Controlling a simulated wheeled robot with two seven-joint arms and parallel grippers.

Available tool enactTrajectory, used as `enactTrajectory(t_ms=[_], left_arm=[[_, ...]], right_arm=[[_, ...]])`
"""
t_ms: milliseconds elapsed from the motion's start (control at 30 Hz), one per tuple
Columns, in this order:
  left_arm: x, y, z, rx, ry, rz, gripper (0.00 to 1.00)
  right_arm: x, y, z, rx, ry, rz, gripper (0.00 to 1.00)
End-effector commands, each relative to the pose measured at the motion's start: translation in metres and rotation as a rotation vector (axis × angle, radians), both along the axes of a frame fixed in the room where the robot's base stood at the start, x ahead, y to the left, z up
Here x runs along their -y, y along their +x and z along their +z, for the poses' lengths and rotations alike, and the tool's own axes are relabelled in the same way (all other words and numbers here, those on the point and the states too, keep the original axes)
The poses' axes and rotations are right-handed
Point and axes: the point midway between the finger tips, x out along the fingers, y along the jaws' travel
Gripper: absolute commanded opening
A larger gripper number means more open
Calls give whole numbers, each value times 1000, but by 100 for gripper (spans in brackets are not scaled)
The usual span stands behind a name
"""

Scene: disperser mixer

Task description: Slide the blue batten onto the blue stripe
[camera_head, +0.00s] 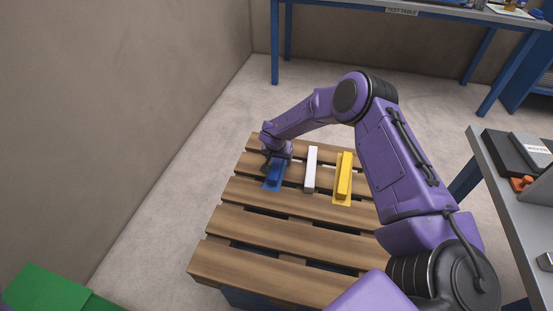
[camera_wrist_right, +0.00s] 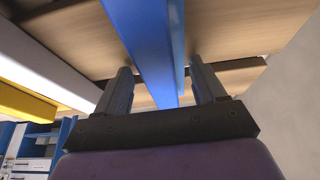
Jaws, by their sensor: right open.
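The blue batten (camera_head: 276,173) lies lengthwise on the slatted wooden pallet (camera_head: 262,222), left of a white batten (camera_head: 311,169). A blue stripe (camera_head: 267,187) shows as a narrow edge beside and below the batten. How far the two overlap is hard to tell. My right gripper (camera_head: 273,158) is down over the far part of the blue batten. In the right wrist view the open fingers (camera_wrist_right: 158,72) stand on either side of the blue batten (camera_wrist_right: 150,40), with a gap visible at the right. My left gripper is not in view.
A yellow batten (camera_head: 344,175) lies on a yellow stripe (camera_head: 342,200) right of the white one. A wall stands to the left, a test table (camera_head: 402,11) behind, and a grey bench (camera_head: 510,195) at right. A green object (camera_head: 50,290) is at lower left.

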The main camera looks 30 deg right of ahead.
Motion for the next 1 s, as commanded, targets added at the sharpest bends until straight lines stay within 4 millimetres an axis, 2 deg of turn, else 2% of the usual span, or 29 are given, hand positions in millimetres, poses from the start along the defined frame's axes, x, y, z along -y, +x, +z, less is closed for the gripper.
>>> enactTrajectory(t_ms=[167,400,500,600,833,900,1000], left_arm=[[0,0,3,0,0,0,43],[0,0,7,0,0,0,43],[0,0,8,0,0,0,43],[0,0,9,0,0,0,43],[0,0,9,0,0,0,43],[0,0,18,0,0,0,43],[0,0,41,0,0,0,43]], right_arm=[[-6,-4,21,2,1,0,70],[-22,-20,73,2,2,0,70],[-27,-24,88,2,1,0,70],[-29,-27,96,1,1,0,70],[-30,-28,98,0,0,0,70],[-30,-27,107,0,0,0,70],[-30,-27,130,0,0,0,70]])
